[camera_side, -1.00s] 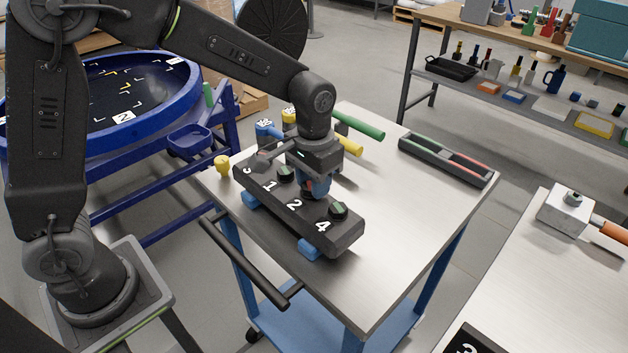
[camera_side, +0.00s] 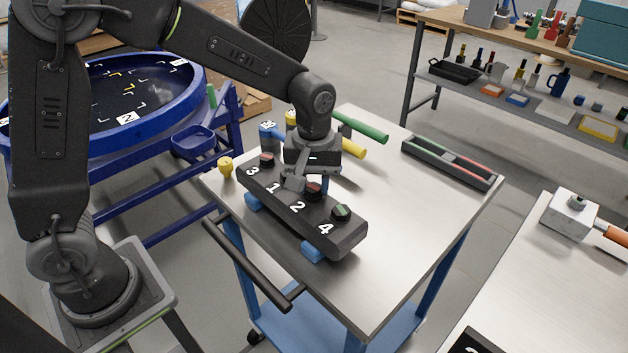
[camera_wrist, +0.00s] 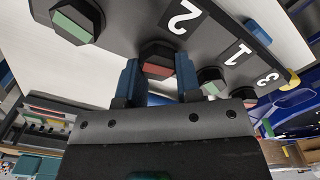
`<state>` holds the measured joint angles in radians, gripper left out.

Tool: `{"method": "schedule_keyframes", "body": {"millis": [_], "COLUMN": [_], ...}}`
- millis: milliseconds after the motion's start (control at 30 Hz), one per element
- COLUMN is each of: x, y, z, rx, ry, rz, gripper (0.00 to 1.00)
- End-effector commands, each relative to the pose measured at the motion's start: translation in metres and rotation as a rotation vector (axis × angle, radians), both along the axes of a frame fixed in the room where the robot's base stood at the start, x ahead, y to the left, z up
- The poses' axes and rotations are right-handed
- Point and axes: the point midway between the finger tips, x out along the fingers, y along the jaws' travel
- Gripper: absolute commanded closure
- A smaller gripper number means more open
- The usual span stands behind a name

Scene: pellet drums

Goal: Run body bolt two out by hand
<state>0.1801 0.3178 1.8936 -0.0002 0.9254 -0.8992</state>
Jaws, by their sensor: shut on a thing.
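Body bolt two (camera_wrist: 157,66), a dark hex head with a red mark on its face, sits by the number 2 on the dark block (camera_side: 293,221). It also shows in the side view (camera_side: 313,191). My gripper (camera_wrist: 158,78) has its blue fingers on either side of this head and is shut on it. Bolt four (camera_side: 341,212) shows green in the side view, and bolt three (camera_side: 267,158) shows red. Bolt one (camera_wrist: 210,78) shows green in the wrist view; my gripper hides it in the side view. The lower part of bolt two is hidden.
The block rests on blue supports (camera_side: 313,250) on a steel-topped cart (camera_side: 390,230). The cart top right of the block is clear.

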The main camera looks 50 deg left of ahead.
Motion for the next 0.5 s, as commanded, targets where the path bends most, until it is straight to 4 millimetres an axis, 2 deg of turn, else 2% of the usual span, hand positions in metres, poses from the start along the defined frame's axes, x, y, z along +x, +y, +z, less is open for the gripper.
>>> {"method": "schedule_keyframes", "body": {"millis": [33,500], "x": [-0.0025,-0.0026], "y": [0.0003,0.0002], "z": [-0.0062,-0.0062], "rx": [0.003,0.003], "ry": [0.012,0.011], "rz": [0.012,0.049], "gripper": [0.92,0.92]}}
